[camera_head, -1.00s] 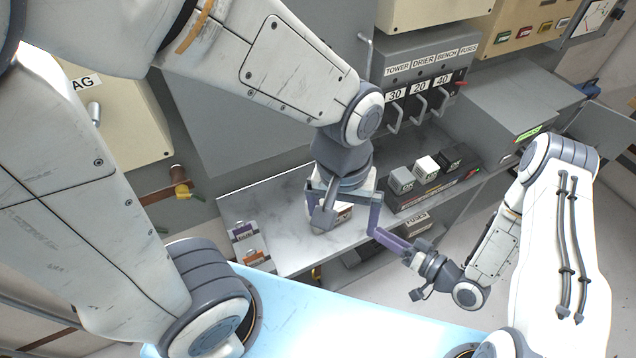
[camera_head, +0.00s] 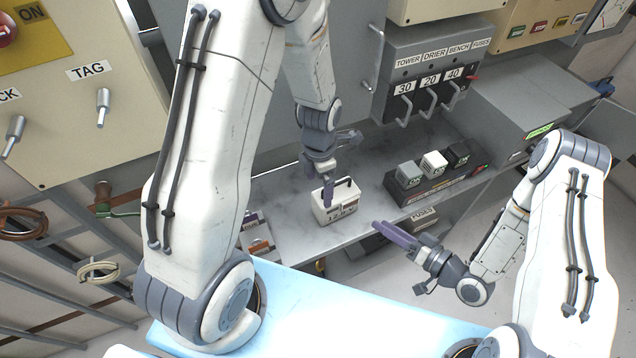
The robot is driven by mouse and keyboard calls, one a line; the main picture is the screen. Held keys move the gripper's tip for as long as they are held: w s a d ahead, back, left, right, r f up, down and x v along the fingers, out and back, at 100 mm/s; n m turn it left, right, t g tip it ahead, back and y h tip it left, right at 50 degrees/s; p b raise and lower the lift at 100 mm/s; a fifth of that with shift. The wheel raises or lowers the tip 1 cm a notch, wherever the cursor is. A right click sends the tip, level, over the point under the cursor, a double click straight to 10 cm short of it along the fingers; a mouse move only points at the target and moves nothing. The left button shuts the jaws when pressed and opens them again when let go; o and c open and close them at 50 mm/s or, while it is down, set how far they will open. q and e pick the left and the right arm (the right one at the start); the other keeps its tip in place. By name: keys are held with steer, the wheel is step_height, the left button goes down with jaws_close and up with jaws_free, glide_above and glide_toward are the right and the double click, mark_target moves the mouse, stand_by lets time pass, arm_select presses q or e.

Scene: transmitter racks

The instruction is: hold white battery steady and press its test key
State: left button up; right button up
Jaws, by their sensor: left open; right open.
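A white box-shaped battery (camera_head: 332,211) with a dark carry handle and a printed label stands upright on the grey shelf. My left gripper (camera_head: 328,192) is open at the battery's top; one purple finger overlaps it in the picture, and I cannot tell if they touch. The other left finger is not clearly seen. My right gripper (camera_head: 394,235) is open and apart from the battery, to its right and nearer the front. A smaller white block (camera_head: 434,163) sits between a grey block (camera_head: 408,173) and a black block (camera_head: 457,154) on a dark base. No test key can be made out.
The grey shelf (camera_head: 290,220) has bare room around the battery. The dark base (camera_head: 433,190) stands to its right, below a fuse panel (camera_head: 428,65) with levers. A box marked FUSES (camera_head: 424,216) is below the shelf edge. A light blue surface (camera_head: 340,315) is in front.

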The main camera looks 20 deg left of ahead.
mark_target(318, 207)
arm_select(q)
steer(key=shift+a+f, duration=0.1)
steer(key=shift+f, duration=0.55)
step_height(318, 207, down, 10)
steer(key=shift+r, duration=0.25)
steer(key=shift+c, duration=0.3)
jaws_close()
arm_select(e)
jaws_close()
arm_select(q)
steer(key=shift+w, duration=0.1)
stand_by(1.4)
